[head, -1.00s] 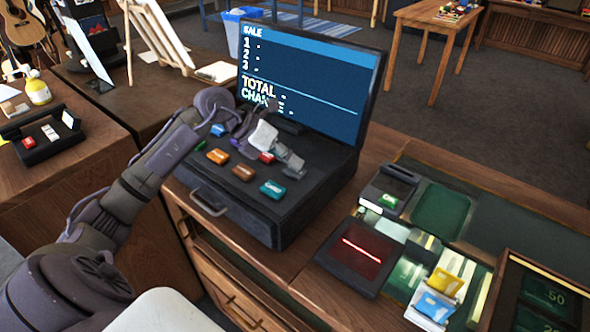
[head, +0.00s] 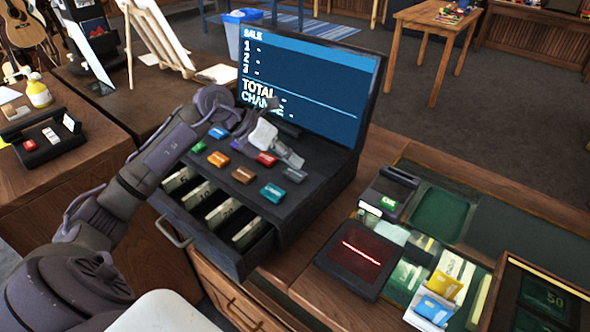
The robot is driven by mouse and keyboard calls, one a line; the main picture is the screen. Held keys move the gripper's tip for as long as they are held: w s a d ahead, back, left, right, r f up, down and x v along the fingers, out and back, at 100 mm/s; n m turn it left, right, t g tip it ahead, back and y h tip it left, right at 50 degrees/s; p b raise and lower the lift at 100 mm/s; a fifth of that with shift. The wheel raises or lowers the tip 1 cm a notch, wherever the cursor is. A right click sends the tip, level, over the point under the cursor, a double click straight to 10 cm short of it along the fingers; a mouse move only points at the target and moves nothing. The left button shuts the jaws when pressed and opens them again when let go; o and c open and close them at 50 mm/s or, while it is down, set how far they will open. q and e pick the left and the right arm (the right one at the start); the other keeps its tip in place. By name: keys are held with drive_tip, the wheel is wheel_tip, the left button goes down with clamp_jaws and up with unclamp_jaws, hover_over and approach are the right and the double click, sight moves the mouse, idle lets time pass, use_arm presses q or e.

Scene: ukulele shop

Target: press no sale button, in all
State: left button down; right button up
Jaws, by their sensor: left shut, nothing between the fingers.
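The cash register (head: 305,205) stands on the wooden counter, with its screen (head: 310,85) reading SALE, TOTAL and CHANGE. The cash drawer (head: 240,262) is open, showing banknotes. My right gripper is out of view.
A scanner pad (head: 355,258) with a red line and a card terminal (head: 388,193) lie right of the register. A holder with yellow and blue packets (head: 440,290) is nearby.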

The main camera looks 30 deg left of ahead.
sight(292, 172)
use_arm(q)
drive_tip(key=shift+r, duration=0.1)
drive_tip(key=shift+r+p, duration=1.6)
drive_tip(key=shift+r, duration=0.9)
drive_tip(key=shift+f, duration=0.1)
